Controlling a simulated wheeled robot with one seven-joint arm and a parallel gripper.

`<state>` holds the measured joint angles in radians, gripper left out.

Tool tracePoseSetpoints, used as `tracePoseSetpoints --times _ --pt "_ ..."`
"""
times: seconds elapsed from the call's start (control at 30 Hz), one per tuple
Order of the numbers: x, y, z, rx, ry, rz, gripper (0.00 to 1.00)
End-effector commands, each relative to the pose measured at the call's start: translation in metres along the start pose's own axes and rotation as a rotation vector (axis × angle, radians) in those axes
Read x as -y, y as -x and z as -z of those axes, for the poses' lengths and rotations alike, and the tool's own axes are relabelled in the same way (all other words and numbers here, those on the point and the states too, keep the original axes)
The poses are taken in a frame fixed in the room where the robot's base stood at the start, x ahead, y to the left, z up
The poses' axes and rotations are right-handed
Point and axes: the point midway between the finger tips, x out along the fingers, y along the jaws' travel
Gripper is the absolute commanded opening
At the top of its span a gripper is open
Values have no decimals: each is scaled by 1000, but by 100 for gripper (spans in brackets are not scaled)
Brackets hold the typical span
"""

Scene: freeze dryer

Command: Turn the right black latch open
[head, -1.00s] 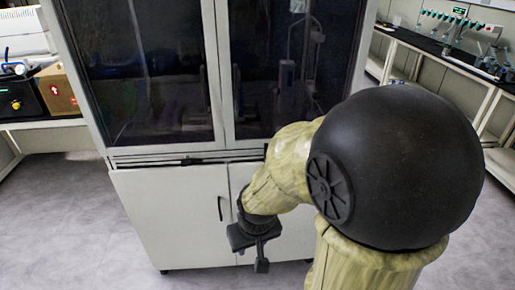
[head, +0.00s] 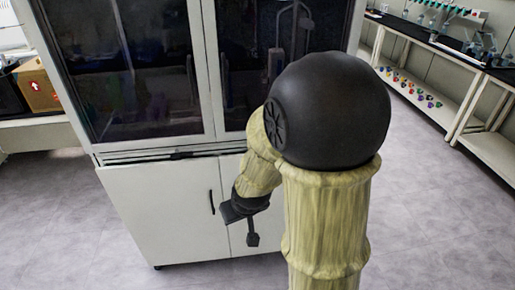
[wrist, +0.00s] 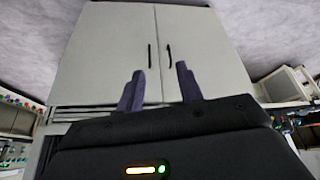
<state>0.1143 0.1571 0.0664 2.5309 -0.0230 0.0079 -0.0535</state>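The freeze dryer cabinet (head: 155,205) stands ahead with two white lower doors. One slim black latch (head: 211,202) shows upright on the lower left door in the head view; my arm covers where its partner would be. The wrist view, which looks upside down, shows two black upright latches near the door seam, one left (wrist: 150,55) and one right (wrist: 169,52). My gripper (head: 242,226) hangs in front of the lower doors. In the wrist view my gripper (wrist: 160,68) has its two fingers spread, with nothing between them, apart from the latches.
Dark glass doors (head: 125,75) fill the cabinet's upper part. A bench (head: 430,40) with glassware and a lower shelf of small coloured items runs at right. A cardboard box (head: 38,90) sits on a bench at left. The floor (head: 430,210) at right is clear.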

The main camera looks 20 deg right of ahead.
Motion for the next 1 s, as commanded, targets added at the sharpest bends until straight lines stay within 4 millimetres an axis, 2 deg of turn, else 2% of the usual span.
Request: tracePoseSetpoints --times 0.03,0.2,0.5,0.7,0.9,1.0 --pt "-6 -17 8 -43 0 -4 36" --pt "-25 -56 44 -231 8 -15 36" --pt "-63 -105 90 -580 -20 -53 36" --pt "-98 -121 104 -820 -83 -117 36" --pt "-133 -122 104 -1030 -159 -209 36" --pt "-143 -119 102 -1089 -183 -241 36"
